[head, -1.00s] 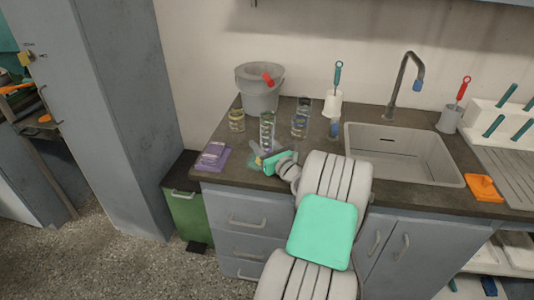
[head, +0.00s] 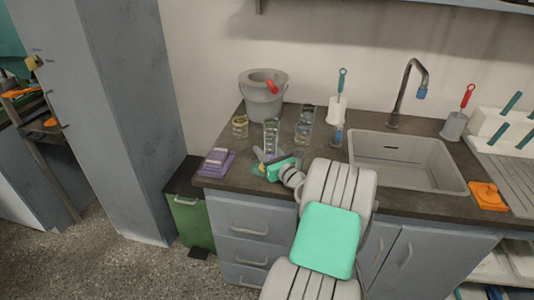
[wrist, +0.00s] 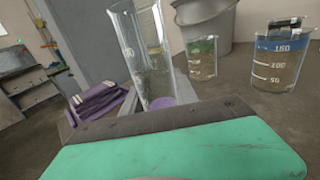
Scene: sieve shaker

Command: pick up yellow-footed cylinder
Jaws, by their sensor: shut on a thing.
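My gripper (head: 268,158) is low over the counter's front left part, its jaws shut on a clear glass cylinder. In the wrist view the tall glass cylinder (wrist: 142,60) stands between the jaws, tilted in the picture. Another clear vessel (wrist: 156,22) overlaps behind it. A purple disc (wrist: 161,102) shows at the lower end; I cannot tell which glass it belongs to. In the head view a clear cylinder (head: 271,133) shows just behind the gripper, and a small yellow patch (head: 258,167) shows beside the jaws. The held cylinder's foot is mostly hidden.
A grey bucket (head: 262,102) stands behind. A small beaker (head: 240,127) and a taller glass (head: 304,128) stand nearby. Purple pads (head: 216,163) lie left, near the counter edge. A blue-marked beaker (wrist: 283,62) is right in the wrist view. The sink (head: 405,178) is right.

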